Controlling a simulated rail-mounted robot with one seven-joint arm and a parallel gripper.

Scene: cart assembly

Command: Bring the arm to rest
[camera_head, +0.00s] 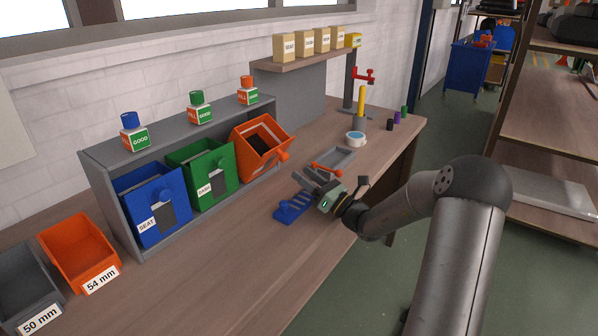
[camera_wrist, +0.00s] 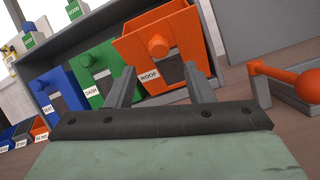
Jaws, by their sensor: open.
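My gripper (camera_head: 316,181) hangs low over the workbench (camera_head: 235,262), in front of the bin rack. In the wrist view my gripper (camera_wrist: 162,88) has its two fingers apart with nothing between them. The fingers point towards the green bin (camera_wrist: 97,77) and the orange bin (camera_wrist: 164,50) labelled ROOF. My arm reaches in from the right in the head view, bent at the elbow.
A blue holder (camera_head: 293,207) lies beside my gripper. A grey tray (camera_head: 338,158) and an orange-handled tool (camera_head: 326,170) lie just behind it. The rack (camera_head: 98,160) holds blue, green and orange bins. The front middle of the bench is clear.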

